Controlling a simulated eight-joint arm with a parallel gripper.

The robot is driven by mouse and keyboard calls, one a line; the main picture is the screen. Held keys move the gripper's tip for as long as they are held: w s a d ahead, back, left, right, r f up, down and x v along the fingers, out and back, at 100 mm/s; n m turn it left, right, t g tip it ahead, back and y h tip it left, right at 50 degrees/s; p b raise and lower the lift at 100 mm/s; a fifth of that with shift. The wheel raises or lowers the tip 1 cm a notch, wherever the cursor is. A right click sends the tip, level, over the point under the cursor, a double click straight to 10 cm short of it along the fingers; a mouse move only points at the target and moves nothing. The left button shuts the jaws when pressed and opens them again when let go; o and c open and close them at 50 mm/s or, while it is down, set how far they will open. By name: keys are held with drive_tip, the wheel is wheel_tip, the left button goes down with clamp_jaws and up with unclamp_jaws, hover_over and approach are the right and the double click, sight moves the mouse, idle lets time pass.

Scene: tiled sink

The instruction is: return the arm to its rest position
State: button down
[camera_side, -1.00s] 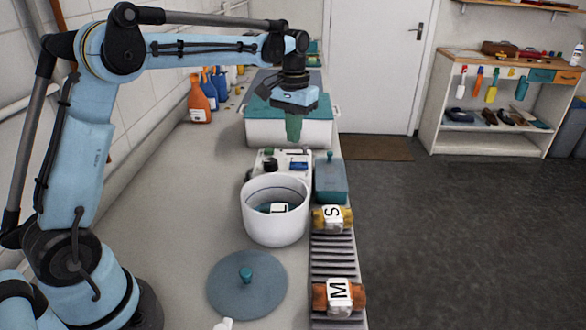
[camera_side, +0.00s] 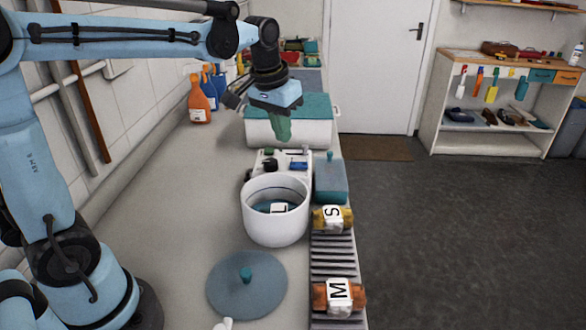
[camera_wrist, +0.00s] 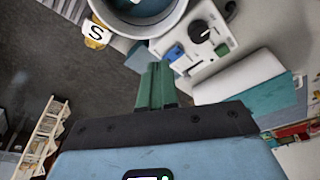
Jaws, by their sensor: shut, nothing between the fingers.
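My gripper (camera_side: 281,131) hangs above the counter with its green fingers pointing down. It is shut and empty, in front of the white box with a teal lid (camera_side: 270,133) and behind the white pot (camera_side: 275,228). In the wrist view my gripper (camera_wrist: 157,70) shows its fingers closed together. My arm reaches across from the left, its elbow partly out of the picture.
The pot holds an item labelled L (camera_side: 279,208). A white control unit (camera_side: 272,163) and a teal box (camera_side: 330,182) stand behind it. Items labelled S (camera_side: 333,218) and M (camera_side: 339,295) lie on a ribbed rack. A round lid (camera_side: 247,286) lies in front. Bottles (camera_side: 199,102) stand by the wall.

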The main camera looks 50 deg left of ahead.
drive_tip(key=s+d+f+m+t, duration=0.1)
drive_tip(key=s+d+f+t, duration=0.1)
drive_tip(key=s, duration=0.4)
drive_tip(key=s+d+f+t, duration=0.2)
drive_tip(key=s+f, duration=0.1)
drive_tip(key=s, duration=0.3)
drive_tip(key=shift+d+m+t, duration=0.2)
drive_tip(key=shift+m+t, duration=0.1)
drive_tip(key=shift+m, duration=0.1)
drive_tip(key=shift+r, duration=0.1)
wheel_tip(320, 180, up, 9)
drive_tip(key=m+g, duration=0.7)
drive_tip(key=m, duration=0.2)
hover_over(303, 165)
drive_tip(key=shift+w, duration=0.1)
drive_tip(key=shift+f, duration=0.25)
wheel_tip(303, 165, down, 14)
drive_tip(key=shift+r, duration=0.1)
